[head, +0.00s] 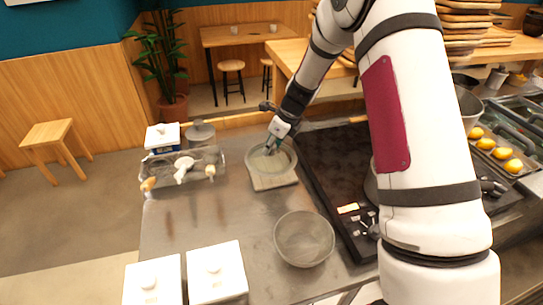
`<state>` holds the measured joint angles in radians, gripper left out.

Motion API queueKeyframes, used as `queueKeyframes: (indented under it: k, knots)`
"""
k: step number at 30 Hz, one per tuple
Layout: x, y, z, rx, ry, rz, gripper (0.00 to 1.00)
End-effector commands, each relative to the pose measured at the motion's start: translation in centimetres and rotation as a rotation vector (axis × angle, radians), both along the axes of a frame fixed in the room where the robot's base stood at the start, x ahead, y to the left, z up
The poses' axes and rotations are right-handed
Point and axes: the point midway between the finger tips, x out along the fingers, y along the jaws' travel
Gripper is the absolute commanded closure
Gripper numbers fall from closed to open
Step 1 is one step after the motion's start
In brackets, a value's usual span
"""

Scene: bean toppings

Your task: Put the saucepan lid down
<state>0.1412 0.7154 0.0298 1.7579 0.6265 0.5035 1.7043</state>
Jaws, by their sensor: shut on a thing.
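My gripper (269,149) reaches down at the center of the picture and is shut on the saucepan lid (284,168), at its middle. The lid is round, pale and see-through, with a grey rim. It is just over or on a light square board (270,183) on the steel counter. I cannot tell whether its rim touches the board. The gripper's fingertips are small and partly lost against the lid.
A black cooktop (325,165) lies to the right, partly hidden by my arm. A metal bowl (304,240) stands in front. White lidded containers (216,272) are at front left. A tray with utensils (210,157) is left of the lid. Bare counter (215,215) lies between.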

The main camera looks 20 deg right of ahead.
Motion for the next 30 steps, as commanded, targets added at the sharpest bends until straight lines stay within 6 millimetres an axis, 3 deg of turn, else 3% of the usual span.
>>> queueKeyframes:
  k: [11,22,23,25,30]
  knots:
    - [0.0,0.0,-3.8,0.001,0.0,-0.002,1.0]
    - [0.1,0.0,-4.3,0.0,-0.001,-0.001,1.0]
    - [0.0,0.0,-4.3,0.001,0.0,-0.001,0.66]
    - [0.0,0.0,-4.3,0.0,0.0,-0.001,0.51]
    - [0.0,0.0,-4.2,0.0,0.0,-0.001,0.51]
